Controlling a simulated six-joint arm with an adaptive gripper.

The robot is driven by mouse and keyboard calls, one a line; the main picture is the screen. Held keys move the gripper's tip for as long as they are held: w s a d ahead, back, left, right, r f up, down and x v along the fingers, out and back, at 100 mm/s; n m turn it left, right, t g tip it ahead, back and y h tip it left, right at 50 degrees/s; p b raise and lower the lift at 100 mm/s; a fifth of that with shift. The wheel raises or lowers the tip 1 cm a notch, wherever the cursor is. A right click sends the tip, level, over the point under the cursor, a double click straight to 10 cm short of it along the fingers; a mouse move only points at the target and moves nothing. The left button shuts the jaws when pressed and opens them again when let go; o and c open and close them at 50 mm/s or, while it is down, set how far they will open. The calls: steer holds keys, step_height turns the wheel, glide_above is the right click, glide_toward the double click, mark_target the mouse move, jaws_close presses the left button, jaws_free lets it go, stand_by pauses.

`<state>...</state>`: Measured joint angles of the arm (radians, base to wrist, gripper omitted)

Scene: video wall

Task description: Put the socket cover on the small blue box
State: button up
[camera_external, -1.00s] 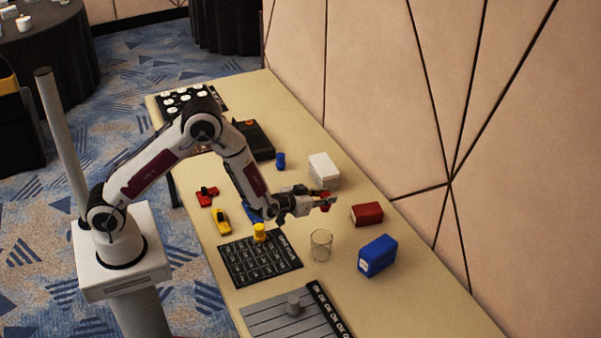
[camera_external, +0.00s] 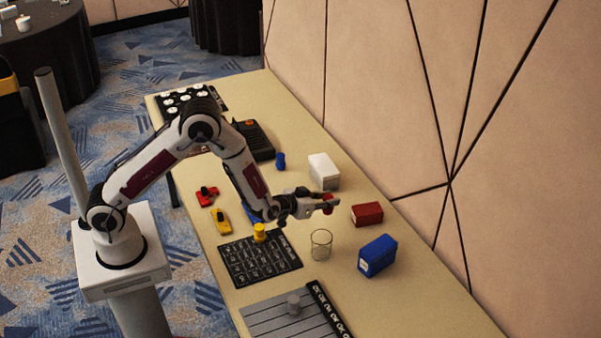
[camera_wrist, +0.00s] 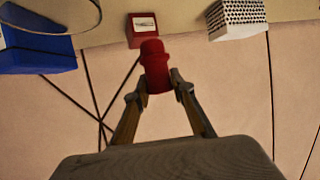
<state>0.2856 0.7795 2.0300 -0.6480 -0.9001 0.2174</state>
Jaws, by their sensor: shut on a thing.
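My gripper (camera_external: 322,200) is shut on a small red piece (camera_external: 328,206), held above the table beyond the glass. In the wrist view, the red piece (camera_wrist: 154,62) is a rounded cylinder with a wider collar, its lower end between my fingertips (camera_wrist: 160,82). I cannot tell whether it is the socket cover. A blue box (camera_external: 378,255) stands on the table to the right, below the gripper in the picture; it also shows in the wrist view (camera_wrist: 38,52). Another blue thing (camera_external: 251,214) is mostly hidden behind my arm, so its shape is unclear.
A red box (camera_external: 367,214) stands just right of my gripper, a white box (camera_external: 323,171) behind it. A clear glass (camera_external: 321,244) stands in front. Red and yellow toys (camera_external: 207,196) lie left. The wall borders the table.

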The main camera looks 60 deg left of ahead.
steer(key=w+d+r+m+h, duration=0.1)
steer(key=w+d+r, duration=0.1)
steer(key=d, duration=0.4)
steer(key=w+d+r+m+h, duration=0.1)
steer(key=w+d+r, duration=0.2)
steer(key=d, duration=0.4)
steer(key=w+d+r+h, duration=0.1)
steer(key=w+d+r, duration=0.2)
steer(key=d, duration=0.4)
steer(key=shift+r+m, duration=0.4)
steer(key=shift+r, duration=0.5)
glide_above(379, 246)
step_height(379, 246, down, 6)
steer(key=shift+f, duration=0.15)
steer(key=shift+f, duration=1.85)
steer(key=shift+f, duration=0.15)
